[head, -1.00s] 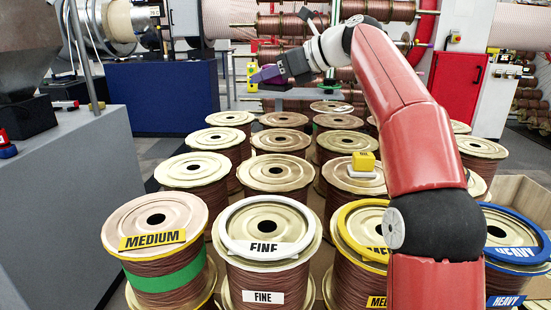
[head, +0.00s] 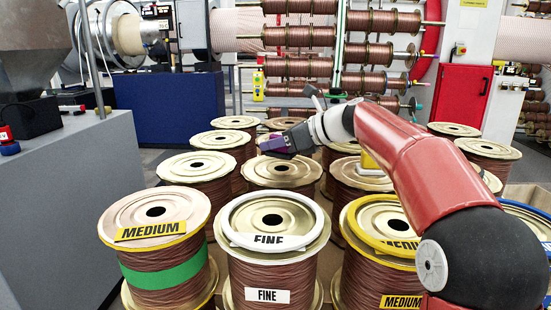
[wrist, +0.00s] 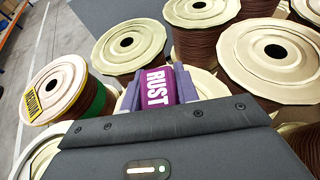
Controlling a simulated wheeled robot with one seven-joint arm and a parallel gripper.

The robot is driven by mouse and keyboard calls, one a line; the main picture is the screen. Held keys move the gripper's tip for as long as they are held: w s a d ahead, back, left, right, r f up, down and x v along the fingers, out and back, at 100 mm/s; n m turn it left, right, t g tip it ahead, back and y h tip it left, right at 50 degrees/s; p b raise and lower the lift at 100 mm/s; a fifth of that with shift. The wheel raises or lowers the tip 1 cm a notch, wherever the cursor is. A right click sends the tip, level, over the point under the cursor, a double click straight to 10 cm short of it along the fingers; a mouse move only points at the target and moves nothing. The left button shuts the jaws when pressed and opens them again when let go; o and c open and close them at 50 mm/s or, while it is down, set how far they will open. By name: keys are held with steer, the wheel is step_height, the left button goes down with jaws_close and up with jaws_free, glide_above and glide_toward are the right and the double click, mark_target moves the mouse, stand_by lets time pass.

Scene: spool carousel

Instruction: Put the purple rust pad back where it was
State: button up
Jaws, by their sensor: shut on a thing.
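The purple rust pad (wrist: 157,87), with white "RUST" lettering, is between the fingers of my gripper (wrist: 150,90) in the wrist view. My gripper is shut on it. In the head view the purple pad (head: 273,145) shows at the tip of my gripper (head: 280,144). It is held above the second row of spools, apart from them as far as I can tell. The spool tops beneath it are partly hidden by my gripper in the wrist view.
Front spools carry a "MEDIUM" label (head: 150,231), a white "FINE" ring (head: 233,236) and a yellow "MEDIUM" ring (head: 352,222). A yellow block (head: 370,164) sits on a spool behind my arm. A grey cabinet (head: 100,190) stands left. Racked spools stand behind.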

mark_target(276, 154)
steer(key=shift+f+b, duration=0.3)
steer(key=shift+f, duration=1.25)
steer(key=shift+f, duration=0.1)
steer(key=o, duration=1.1)
steer(key=shift+d+r, duration=0.15)
steer(key=shift+r, duration=0.05)
steer(key=p+v, duration=0.1)
steer(key=v, duration=1)
steer(key=shift+s+d, duration=0.25)
steer(key=shift+d, duration=0.05)
